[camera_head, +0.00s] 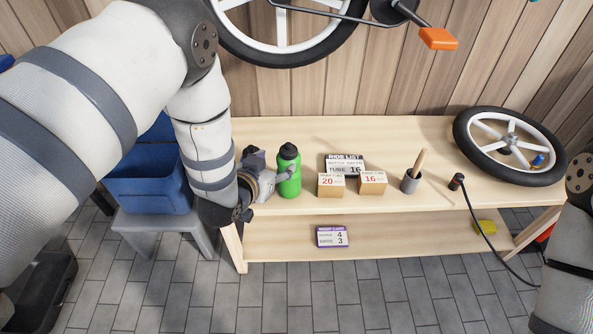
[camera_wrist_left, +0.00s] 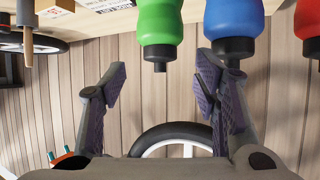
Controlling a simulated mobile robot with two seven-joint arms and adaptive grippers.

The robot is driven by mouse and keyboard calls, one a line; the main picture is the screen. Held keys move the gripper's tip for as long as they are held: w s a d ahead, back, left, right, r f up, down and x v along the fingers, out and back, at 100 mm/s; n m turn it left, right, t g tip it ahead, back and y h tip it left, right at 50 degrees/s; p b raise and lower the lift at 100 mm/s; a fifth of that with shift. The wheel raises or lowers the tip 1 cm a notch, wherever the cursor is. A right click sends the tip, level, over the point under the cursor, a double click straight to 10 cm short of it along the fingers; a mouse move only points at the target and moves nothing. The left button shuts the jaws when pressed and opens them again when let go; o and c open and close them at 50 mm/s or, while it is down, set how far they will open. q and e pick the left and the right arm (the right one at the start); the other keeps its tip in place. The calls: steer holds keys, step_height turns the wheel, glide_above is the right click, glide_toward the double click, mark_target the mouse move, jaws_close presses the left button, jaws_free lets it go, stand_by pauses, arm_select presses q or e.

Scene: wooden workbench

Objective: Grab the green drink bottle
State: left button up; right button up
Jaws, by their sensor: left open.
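The green drink bottle (camera_head: 289,174) with a black cap stands upright on the left part of the workbench top in the head view. My left gripper (camera_head: 272,176) is open just left of it, very close. In the left wrist view, which looks upside down, the green bottle (camera_wrist_left: 160,20) shows ahead of the gap of the open gripper (camera_wrist_left: 160,78). I cannot tell whether a finger touches it. A blue bottle (camera_wrist_left: 234,20) stands beside it near one finger, and a red bottle (camera_wrist_left: 308,22) is beyond. My right gripper is out of view.
A wheel (camera_head: 465,142) lies at the right end. A blue bin (camera_head: 160,185) is at left.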

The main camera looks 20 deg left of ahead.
mark_target(285, 159)
arm_select(q)
steer(key=x, duration=0.2)
steer(key=b+x, duration=0.1)
steer(key=x, duration=0.2)
steer(key=f+x, duration=0.1)
steer(key=x, duration=0.2)
steer(key=shift+s+f+b, duration=0.15)
steer(key=shift+b, duration=0.15)
steer(key=shift+r, duration=0.2)
jaws_close()
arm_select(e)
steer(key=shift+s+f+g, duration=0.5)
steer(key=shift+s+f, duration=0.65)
